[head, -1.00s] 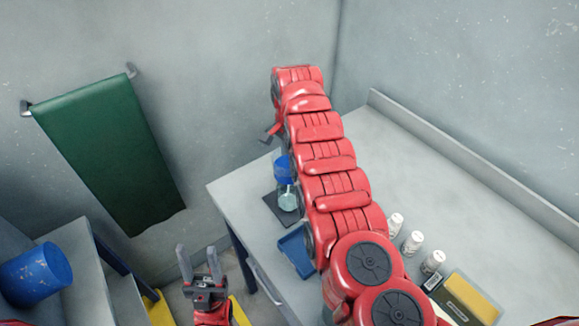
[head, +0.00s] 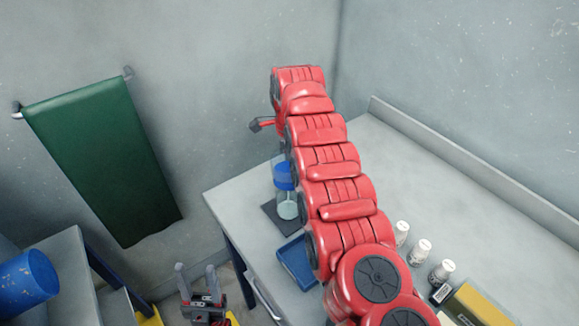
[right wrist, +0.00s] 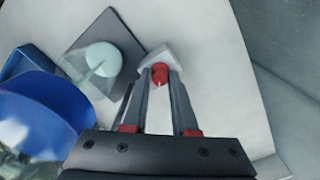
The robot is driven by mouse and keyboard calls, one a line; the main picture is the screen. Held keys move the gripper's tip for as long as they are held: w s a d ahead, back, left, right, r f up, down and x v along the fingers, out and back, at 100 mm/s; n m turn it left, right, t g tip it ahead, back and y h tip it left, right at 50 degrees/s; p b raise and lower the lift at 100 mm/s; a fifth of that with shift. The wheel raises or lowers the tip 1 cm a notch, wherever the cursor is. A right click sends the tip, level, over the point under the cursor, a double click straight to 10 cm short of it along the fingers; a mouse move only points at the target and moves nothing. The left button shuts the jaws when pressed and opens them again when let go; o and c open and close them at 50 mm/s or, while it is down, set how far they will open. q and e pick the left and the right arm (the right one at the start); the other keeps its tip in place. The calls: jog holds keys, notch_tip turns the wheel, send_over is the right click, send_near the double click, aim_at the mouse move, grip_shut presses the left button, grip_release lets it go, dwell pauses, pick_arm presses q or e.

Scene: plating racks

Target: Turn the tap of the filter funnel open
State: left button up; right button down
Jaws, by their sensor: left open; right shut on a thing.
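The filter funnel (head: 284,174), a clear body with a blue band, stands over the dark mat (head: 269,212) near the bench's far left corner. Its blue part also shows large at the left of the right wrist view (right wrist: 40,112). A pale round vessel (head: 287,205) is below it. In the right wrist view my right gripper (right wrist: 161,72) is shut on a small red piece, which looks like the tap (right wrist: 159,76); a pale grey block sits at the tips. In the head view my right arm hides that gripper. My left gripper (head: 197,274) is open and empty, beside the bench.
A blue tray (head: 296,262) lies on the bench (head: 375,150) close to my right arm. Several white bottles (head: 420,251) and a yellow box (head: 478,306) stand at right. A green cloth (head: 105,158) hangs on the wall. A blue bucket (head: 27,283) is at far left.

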jog(key=shift+m, duration=0.5)
jog(key=c, duration=0.7)
grip_release()
notch_tip(320, 180, up, 2)
jog(key=shift+w+r, duration=0.1)
jog(key=shift+r, duration=0.15)
notch_tip(320, 180, up, 4)
jog(key=shift+d+r+p, duration=0.1)
jog(key=shift+d+p, duration=0.05)
jog(key=shift+p, duration=1.05)
notch_tip(320, 180, up, 11)
jog(key=p, duration=1)
jog(key=shift+p, duration=0.4)
